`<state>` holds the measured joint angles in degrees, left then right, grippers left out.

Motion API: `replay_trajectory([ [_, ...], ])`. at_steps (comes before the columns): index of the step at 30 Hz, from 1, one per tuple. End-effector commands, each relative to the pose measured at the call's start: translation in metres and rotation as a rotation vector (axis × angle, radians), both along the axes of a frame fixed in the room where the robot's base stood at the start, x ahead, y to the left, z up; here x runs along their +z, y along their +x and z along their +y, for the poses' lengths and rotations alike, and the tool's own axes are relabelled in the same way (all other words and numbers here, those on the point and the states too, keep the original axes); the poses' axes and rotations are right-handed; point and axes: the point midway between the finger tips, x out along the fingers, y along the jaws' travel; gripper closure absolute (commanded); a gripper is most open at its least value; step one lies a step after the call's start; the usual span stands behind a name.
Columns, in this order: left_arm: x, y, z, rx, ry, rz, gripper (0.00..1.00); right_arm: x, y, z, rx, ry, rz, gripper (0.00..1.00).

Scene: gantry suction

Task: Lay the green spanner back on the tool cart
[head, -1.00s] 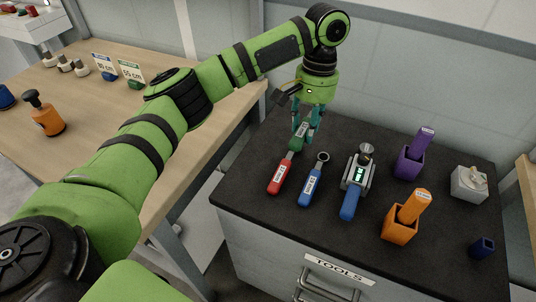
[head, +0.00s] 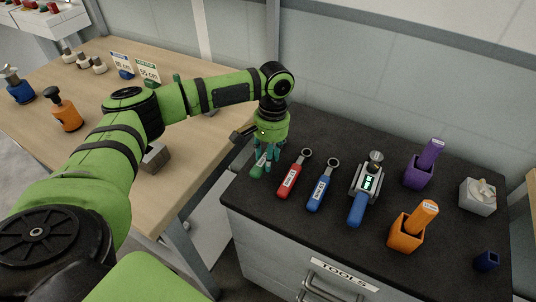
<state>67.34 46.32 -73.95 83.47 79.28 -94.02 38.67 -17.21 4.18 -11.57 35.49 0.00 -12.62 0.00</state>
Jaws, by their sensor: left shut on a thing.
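My left gripper (head: 265,158) is shut on the green spanner (head: 258,168), with its fingers pointing down. The spanner's green handle with a white label shows under the fingers; its head is hidden by the gripper. It is at the left part of the black top of the tool cart (head: 300,227), left of the red spanner (head: 290,180). I cannot tell whether it touches the top. The blue spanner (head: 318,191) lies right of the red one. My right gripper is not in view.
On the cart are a torque tool with a lit display (head: 366,183), a purple holder (head: 416,174), an orange holder (head: 404,234), a grey box (head: 478,197) and a small blue cup (head: 486,261). A wooden bench (head: 195,160) stands left, across a gap.

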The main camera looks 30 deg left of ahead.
Motion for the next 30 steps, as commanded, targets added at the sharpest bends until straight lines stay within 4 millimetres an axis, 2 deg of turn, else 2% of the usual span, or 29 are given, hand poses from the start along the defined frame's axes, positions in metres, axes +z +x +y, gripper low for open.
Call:
replay_trajectory([
  [12,-0.006,0.0,-0.001,0.0,-0.001,0.0,1.0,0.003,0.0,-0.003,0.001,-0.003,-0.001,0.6],
  [13,-0.007,0.0,-0.001,0.0,-0.001,0.0,0.53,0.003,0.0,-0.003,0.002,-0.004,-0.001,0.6],
  [14,-0.007,0.0,0.0,0.0,-0.001,0.0,0.41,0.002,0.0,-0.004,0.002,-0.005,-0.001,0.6],
  [15,-0.007,0.0,0.0,0.0,-0.001,-0.001,0.37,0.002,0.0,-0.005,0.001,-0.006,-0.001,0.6],
  [26,-0.005,0.001,0.0,0.0,0.0,-0.002,0.37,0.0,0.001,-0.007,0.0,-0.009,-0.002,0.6],
  [30,0.012,0.003,0.0,0.0,-0.001,-0.003,0.37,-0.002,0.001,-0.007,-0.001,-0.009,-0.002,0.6],
])
